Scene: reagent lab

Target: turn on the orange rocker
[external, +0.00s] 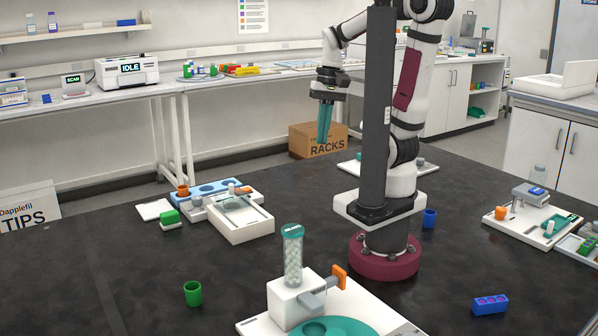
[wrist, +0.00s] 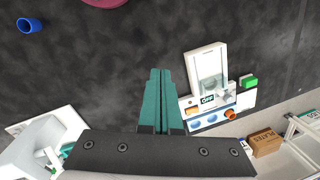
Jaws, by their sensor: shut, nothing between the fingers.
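My gripper (external: 323,140) is shut and empty, pointing down, high above the far side of the bench in the external view. Its teal fingers lie together in the middle of the wrist view (wrist: 160,72). A white device (wrist: 207,65) with a small display reading OFF (wrist: 207,99) stands to the right of the fingers. A small orange part (wrist: 191,112) beside the display looks like the orange rocker; its tilt is too small to tell. The same device (external: 240,224) stands left of my gripper in the external view. The fingers are apart from it.
By the device are a green block (external: 168,218), an orange cup (external: 183,191) and a blue tray (external: 215,188). A green cup (external: 193,293) and blue rack (external: 490,304) stand apart. Bare bench lies between.

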